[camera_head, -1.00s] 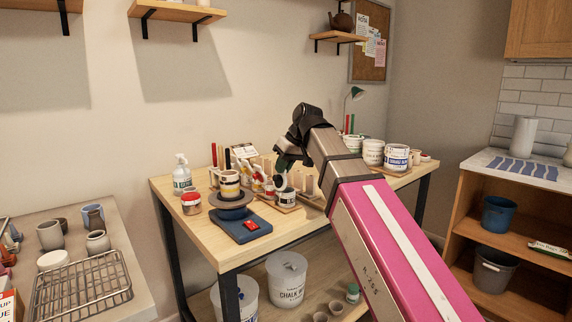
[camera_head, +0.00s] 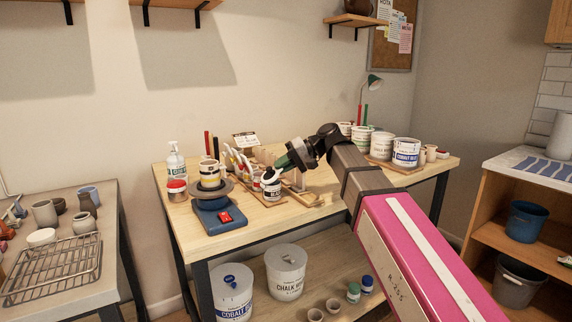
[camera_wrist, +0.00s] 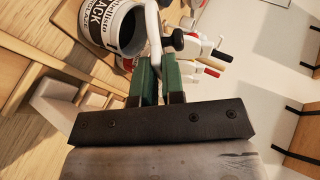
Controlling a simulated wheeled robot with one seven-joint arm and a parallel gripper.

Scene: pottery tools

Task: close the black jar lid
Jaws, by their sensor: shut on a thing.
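The black jar (camera_head: 271,191) is a small white jar with a dark-lettered label. It stands on a wooden board near the middle of the workbench. In the wrist view the jar (camera_wrist: 106,24) shows its "BLACK" label at the upper left. A thin white lid (camera_wrist: 153,32) with a dark knob (camera_wrist: 178,40) is seen nearly edge-on beside the jar's mouth, tilted up rather than flat over it. My gripper (camera_wrist: 150,68) has green fingers shut on the lid's edge. In the head view my gripper (camera_head: 283,164) reaches the jar from the upper right.
A blue scale (camera_head: 218,218) and a banded jar on a turntable (camera_head: 209,187) stand to the left. Several white-handled tools (camera_head: 237,160) sit behind the jar. A wooden stand (camera_head: 301,190) is close on the right. Large glaze tubs (camera_head: 405,152) stand at the back right.

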